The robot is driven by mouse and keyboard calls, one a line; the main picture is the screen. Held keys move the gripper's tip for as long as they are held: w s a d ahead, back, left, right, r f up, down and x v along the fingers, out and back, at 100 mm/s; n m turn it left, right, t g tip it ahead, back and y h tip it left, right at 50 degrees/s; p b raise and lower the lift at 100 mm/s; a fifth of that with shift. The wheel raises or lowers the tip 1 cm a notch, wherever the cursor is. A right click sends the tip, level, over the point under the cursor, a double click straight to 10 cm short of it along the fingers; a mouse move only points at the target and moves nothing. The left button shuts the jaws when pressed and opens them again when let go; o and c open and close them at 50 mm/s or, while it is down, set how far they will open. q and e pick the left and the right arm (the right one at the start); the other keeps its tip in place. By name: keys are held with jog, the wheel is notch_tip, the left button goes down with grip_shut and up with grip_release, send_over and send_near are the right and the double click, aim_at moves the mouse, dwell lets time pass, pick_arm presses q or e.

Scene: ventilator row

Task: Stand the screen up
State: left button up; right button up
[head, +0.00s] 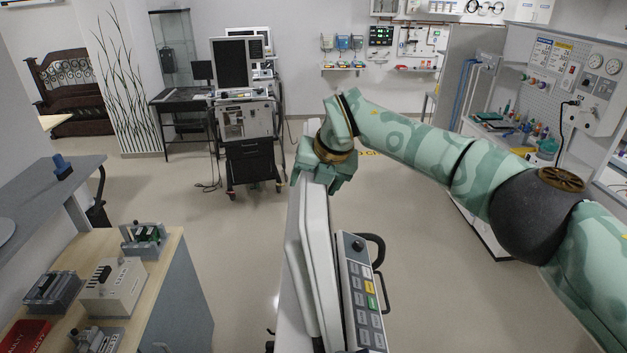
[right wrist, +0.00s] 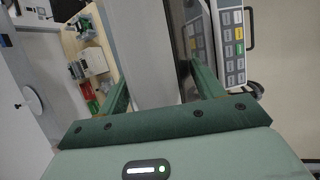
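The pale screen (head: 318,245) is a long slab on the ventilator, seen nearly edge-on from above in the head view. Its exact tilt is hard to tell. The ventilator's keypad panel (head: 362,300), with grey, yellow and green keys and a black knob, lies beside it to the right. My right gripper (head: 320,180) is at the far end of the screen. In the right wrist view, its two green fingers (right wrist: 160,85) are spread, with the pale slab (right wrist: 145,50) showing between them. Contact cannot be made out. My left gripper is not in view.
A wooden-topped bench (head: 165,270) with several small devices stands at left, near a grey counter (head: 40,190). Another ventilator (head: 240,110) on a cart stands at the back. A workstation with gauges (head: 570,75) is at right. The floor between is clear.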

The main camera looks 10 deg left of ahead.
jog(key=shift+r, duration=0.15)
jog(key=b+v, duration=0.5)
jog(key=v, duration=1.1)
jog(key=shift+d, duration=0.1)
